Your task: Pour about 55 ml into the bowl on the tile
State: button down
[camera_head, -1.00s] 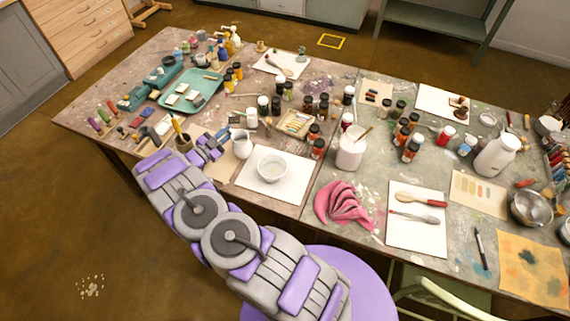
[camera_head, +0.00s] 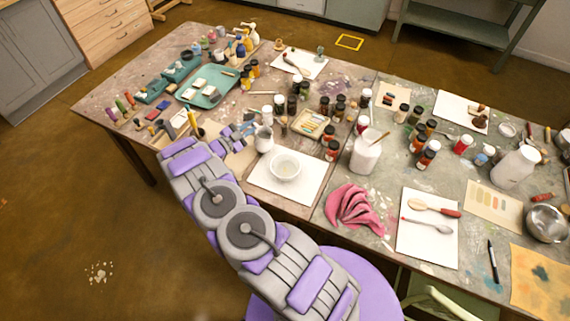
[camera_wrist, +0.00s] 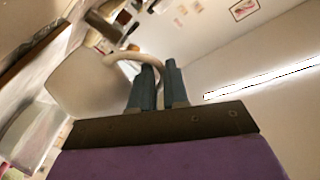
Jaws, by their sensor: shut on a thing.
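The white bowl (camera_head: 285,167) stands on a white square tile (camera_head: 292,193) near the table's front edge. It looks pale inside; the contents cannot be read. A small white jug (camera_head: 264,140) is behind and left of the bowl. My gripper (camera_head: 249,131) is at the jug's left side. In the wrist view, the fingers (camera_wrist: 158,86) are shut on the handle (camera_wrist: 122,56) of the jug (camera_wrist: 82,84), whose body fills the left. The jug's inside and any liquid level are hidden. I cannot tell whether its base touches the table.
A large white pot (camera_head: 365,153) with a stick stands right of the bowl, and a pink cloth (camera_head: 353,208) lies in front of it. Dark-capped bottles (camera_head: 331,137) stand behind the bowl. A cup of brushes (camera_head: 197,131) is left of my gripper.

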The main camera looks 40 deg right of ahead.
aim_at(257, 130)
jog(key=s+m+p, duration=0.1)
jog(key=s+r+m+p, duration=0.1)
jog(key=m, duration=0.1)
jog(key=s+r+m+p, duration=0.1)
jog(key=s, duration=0.1)
jog(key=shift+s+a+r, duration=0.1)
jog(key=shift+r, duration=0.15)
jog(key=shift+s+r+m+h+p, duration=0.3)
jog(key=shift+s+r+m+p, duration=0.15)
jog(key=shift+s+r+m, duration=0.4)
jog(key=shift+s+a+r+m+g, duration=0.15)
jog(key=shift+s+r+m, duration=0.2)
jog(key=shift+m, duration=0.2)
jog(key=shift+s+d+r+m+g, duration=0.1)
jog(key=shift+s+r+m+g, duration=0.1)
jog(key=shift+r+m, duration=0.25)
jog(key=shift+s+f+m, duration=0.2)
jog(key=shift+s+m, duration=0.15)
jog(key=shift+m, duration=0.5)
jog(key=shift+s, duration=0.1)
jog(key=shift+s+r+m+g, duration=0.25)
jog(key=shift+s+r+m, duration=0.3)
jog(key=shift+m, duration=0.55)
jog(key=shift+s+a+f+m+h+b, duration=0.1)
jog(key=shift+s+f+m+h+b, duration=0.25)
jog(key=shift+s+m, duration=0.45)
jog(key=shift+s+r+m+b, duration=0.25)
jog(key=shift+s+m+b, duration=0.35)
jog(key=shift+m+b, duration=0.1)
jog(key=shift+w, duration=0.1)
